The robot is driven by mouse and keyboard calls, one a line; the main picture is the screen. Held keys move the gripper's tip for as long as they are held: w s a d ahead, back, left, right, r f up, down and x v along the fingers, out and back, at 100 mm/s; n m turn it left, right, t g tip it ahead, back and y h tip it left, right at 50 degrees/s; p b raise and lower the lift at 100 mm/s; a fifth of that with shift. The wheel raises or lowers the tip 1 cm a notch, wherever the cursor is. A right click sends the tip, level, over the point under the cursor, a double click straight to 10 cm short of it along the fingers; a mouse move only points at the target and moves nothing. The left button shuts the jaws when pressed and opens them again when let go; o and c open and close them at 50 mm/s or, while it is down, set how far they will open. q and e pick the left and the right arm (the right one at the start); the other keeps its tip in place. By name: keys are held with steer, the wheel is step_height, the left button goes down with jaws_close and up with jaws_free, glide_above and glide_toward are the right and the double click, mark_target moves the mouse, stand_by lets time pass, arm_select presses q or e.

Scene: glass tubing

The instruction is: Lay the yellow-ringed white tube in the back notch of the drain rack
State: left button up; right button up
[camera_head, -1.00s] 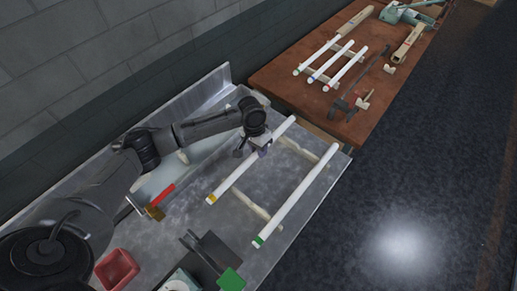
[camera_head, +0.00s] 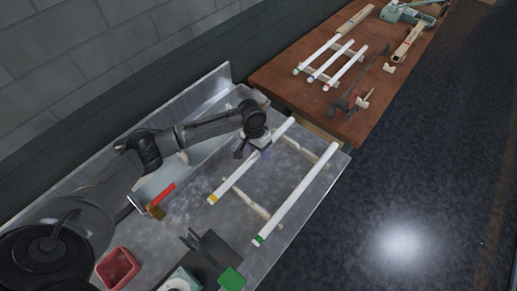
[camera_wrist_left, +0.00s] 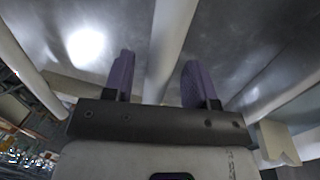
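The yellow-ringed white tube (camera_head: 232,180) slants across the drain rack in the head view, its ringed end toward the lower left. The rack's cream rails (camera_head: 251,204) show below it; I cannot tell whether the tube sits in a notch. A green-ringed white tube (camera_head: 297,193) lies across the rails farther right. My left gripper (camera_head: 256,151) is over the middle of the yellow-ringed tube. In the left wrist view its purple fingers (camera_wrist_left: 158,80) are spread, with a white tube (camera_wrist_left: 170,45) between them and gaps on both sides. My right gripper is out of view.
A red-handled brush (camera_head: 161,200) and a red bin (camera_head: 117,268) are to the left. A dark stand (camera_head: 212,252) and a green block (camera_head: 231,279) are near the front. A wooden table (camera_head: 290,84) behind holds several tubes and tools. A wall borders the left.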

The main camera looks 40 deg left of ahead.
arm_select(q)
steer(key=shift+r, duration=0.1)
steer(key=shift+r, duration=0.2)
steer(key=v, duration=1.2)
steer(key=shift+r+p, duration=0.35)
steer(key=shift+p, duration=0.05)
steer(key=shift+d, duration=0.1)
